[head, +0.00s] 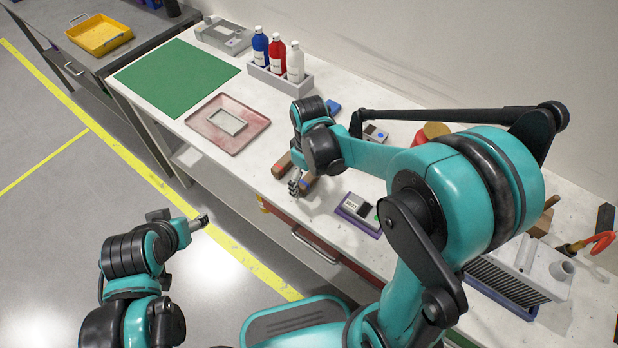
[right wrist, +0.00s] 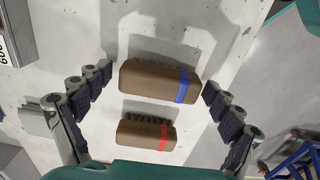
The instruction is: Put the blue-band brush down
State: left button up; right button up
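The blue-band brush (right wrist: 150,80) has a brown block body with a blue stripe near its right end in the right wrist view. My right gripper (right wrist: 157,80) is open, with one finger off each end of this brush and a small gap at both. I cannot tell whether the brush rests fully on the white bench. A smaller-looking brown brush with a red band (right wrist: 140,133) lies beside it. In the head view my right gripper (head: 296,186) is low over the bench and partly hides the brushes. My left gripper (head: 200,222) is over the floor, away from the bench.
A red tray with a grey frame (head: 205,141), a green mat (head: 150,84) and a rack of bottles (head: 280,81) stand further along the bench. A grey device on a purple base (head: 358,228) is right of the gripper. Bare bench shows between them.

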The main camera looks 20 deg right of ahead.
aim_at(309, 177)
jog(key=shift+r, duration=0.1)
jog(key=shift+r, duration=0.25)
notch_tip(309, 177, up, 12)
jog(key=f+p, duration=0.1)
jog(key=p, duration=0.4)
jog(key=s+d+r+m+t, duration=0.3)
jog(key=s+m+t, duration=0.4)
jog(key=s, duration=0.3)
jog(key=shift+s+d+r+m, duration=0.2)
jog(key=shift+d+m, duration=0.1)
jog(key=shift+d, duration=0.55)
